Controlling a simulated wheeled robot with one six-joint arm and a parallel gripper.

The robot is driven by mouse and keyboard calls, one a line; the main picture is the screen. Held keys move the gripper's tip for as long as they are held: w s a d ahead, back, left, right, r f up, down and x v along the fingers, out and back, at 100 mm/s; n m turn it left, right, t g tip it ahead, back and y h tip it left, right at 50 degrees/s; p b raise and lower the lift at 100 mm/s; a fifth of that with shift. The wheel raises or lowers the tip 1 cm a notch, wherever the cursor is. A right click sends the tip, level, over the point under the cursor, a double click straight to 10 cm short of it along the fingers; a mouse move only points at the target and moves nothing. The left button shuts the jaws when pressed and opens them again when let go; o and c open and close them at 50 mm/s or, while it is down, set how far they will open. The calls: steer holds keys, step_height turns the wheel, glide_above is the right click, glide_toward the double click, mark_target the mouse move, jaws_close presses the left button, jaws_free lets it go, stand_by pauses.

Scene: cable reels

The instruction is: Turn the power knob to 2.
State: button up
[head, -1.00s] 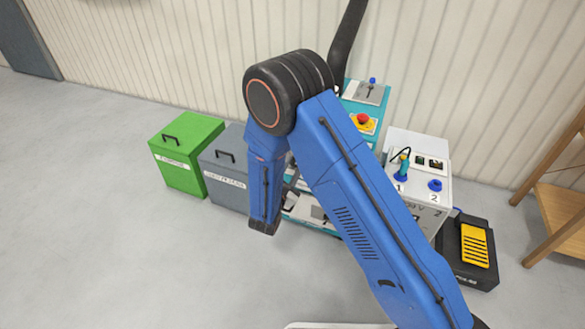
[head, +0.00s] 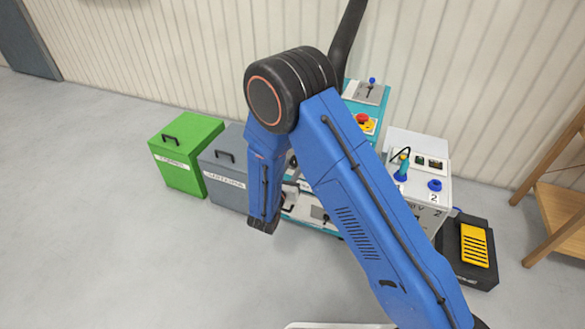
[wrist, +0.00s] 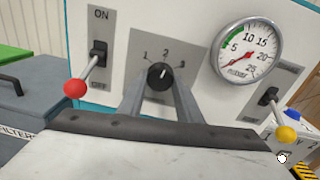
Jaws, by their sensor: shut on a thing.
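The power knob (wrist: 160,76) is a round black knob on a grey plate marked 1, 2 and 3, in the middle of the wrist view. Its small white mark appears to point up, close to the 2. My gripper (wrist: 161,92) is shut on the knob, with one grey finger on each side of it. In the head view my blue arm hides the knob and my gripper.
A red-tipped lever (wrist: 76,88) under ON stands left of the knob, and a yellow-tipped lever (wrist: 285,133) stands right. A round gauge (wrist: 247,52) is at upper right. Green (head: 186,155) and grey (head: 224,170) bins stand left of the panel.

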steer(key=shift+n, duration=0.6)
steer(key=o, duration=1)
steer(key=shift+o, duration=0.2)
steer(key=shift+s+a, duration=0.1)
steer(key=v, duration=1.7)
steer(key=shift+s, duration=0.1)
